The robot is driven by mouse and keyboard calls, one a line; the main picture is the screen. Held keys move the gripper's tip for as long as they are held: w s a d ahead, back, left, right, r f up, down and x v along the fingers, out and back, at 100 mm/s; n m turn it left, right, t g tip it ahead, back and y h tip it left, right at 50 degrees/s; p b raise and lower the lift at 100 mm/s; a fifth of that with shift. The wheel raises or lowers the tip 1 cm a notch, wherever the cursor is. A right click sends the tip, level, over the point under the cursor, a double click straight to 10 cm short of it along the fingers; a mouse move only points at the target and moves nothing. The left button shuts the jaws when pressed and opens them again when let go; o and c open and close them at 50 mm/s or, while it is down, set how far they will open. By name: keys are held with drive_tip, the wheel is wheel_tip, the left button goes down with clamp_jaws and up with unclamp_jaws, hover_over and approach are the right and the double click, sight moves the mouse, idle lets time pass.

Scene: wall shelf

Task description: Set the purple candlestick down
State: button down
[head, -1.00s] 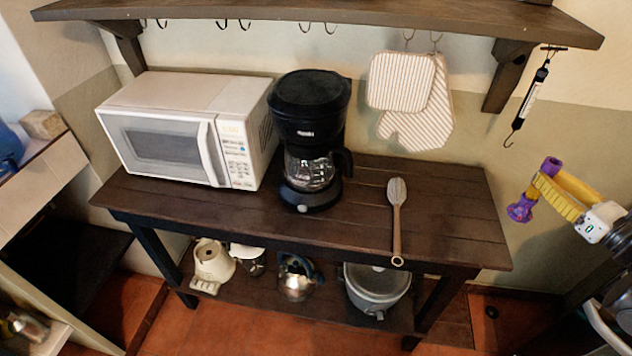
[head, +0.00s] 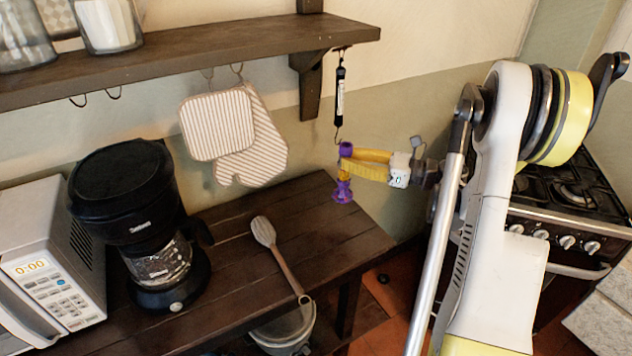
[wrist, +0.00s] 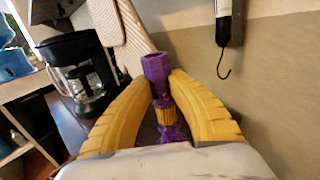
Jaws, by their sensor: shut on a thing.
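The purple candlestick (head: 343,188) is upright between the yellow fingers of my gripper (head: 346,165) in the head view. Its purple top and flared purple base show above and below the fingers. In the wrist view the candlestick (wrist: 158,92) stands between the two curved fingers of my gripper (wrist: 164,100), which are shut on it. It appears near the right end of the dark wooden table (head: 235,245). Whether its base touches the tabletop I cannot tell.
A spatula (head: 280,258) lies on the table, left of the candlestick. A coffee maker (head: 135,220) and microwave (head: 45,265) stand further left. A hanging scale (head: 340,90) with a hook hangs just above the candlestick. Oven mitts (head: 250,150) hang behind. A stove (head: 570,200) is at right.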

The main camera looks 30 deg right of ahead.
drive_tip(key=w+a+f+b, duration=0.3)
drive_tip(key=w+f, duration=0.3)
drive_tip(key=f, duration=0.2)
drive_tip(key=shift+b, duration=0.4)
drive_tip(key=shift+f, duration=0.2)
drive_tip(key=c, duration=1.4)
unclamp_jaws()
drive_tip(key=shift+r, duration=0.2)
drive_tip(key=p+v, duration=0.3)
drive_tip(key=v, duration=0.9)
